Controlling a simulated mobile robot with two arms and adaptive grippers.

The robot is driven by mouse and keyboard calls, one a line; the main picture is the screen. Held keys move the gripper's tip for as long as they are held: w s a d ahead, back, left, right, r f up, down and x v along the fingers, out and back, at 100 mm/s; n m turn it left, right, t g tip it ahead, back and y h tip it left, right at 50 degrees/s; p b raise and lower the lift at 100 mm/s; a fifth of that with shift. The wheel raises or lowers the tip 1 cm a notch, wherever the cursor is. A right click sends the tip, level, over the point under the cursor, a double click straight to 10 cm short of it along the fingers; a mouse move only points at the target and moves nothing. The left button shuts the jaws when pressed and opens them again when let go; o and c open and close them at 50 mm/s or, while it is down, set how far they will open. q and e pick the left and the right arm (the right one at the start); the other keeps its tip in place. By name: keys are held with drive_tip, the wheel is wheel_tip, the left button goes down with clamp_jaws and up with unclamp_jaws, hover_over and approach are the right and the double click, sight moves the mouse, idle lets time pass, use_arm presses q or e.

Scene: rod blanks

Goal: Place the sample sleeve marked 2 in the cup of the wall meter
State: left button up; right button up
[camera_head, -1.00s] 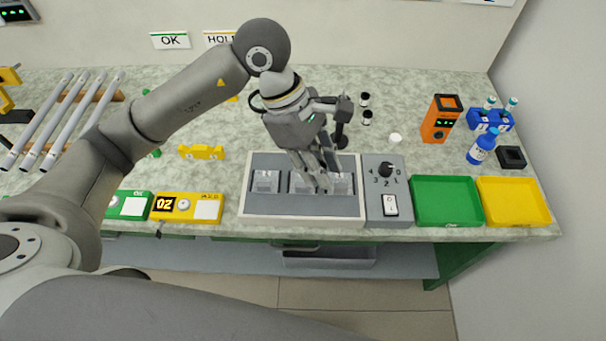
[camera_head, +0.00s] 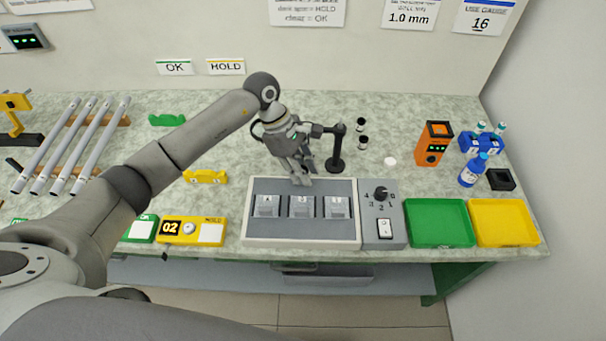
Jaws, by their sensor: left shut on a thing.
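My left gripper (camera_head: 301,179) is just above the back edge of a grey, white-rimmed panel with several lettered blocks. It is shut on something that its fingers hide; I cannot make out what. My right gripper is out of view.
The lettered panel (camera_head: 250,232) fills the front middle, beside a dial box (camera_head: 383,228). A black post (camera_head: 335,150) stands close right of the gripper. Green (camera_head: 440,222) and yellow (camera_head: 503,222) trays lie at right. Grey rods (camera_head: 62,145) lie on a rack at left.

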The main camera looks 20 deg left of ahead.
sight(309, 189)
use_arm(q)
wheel_tip(309, 189, down, 2)
drive_tip(key=shift+s+f+p, duration=0.1)
drive_tip(key=shift+p, duration=0.45)
drive_tip(key=shift+f, duration=0.3)
drive_tip(key=shift+f+b, duration=0.2)
drive_tip(key=shift+b, duration=0.15)
drive_tip(key=o, duration=0.9)
drive_tip(key=shift+r, duration=0.1)
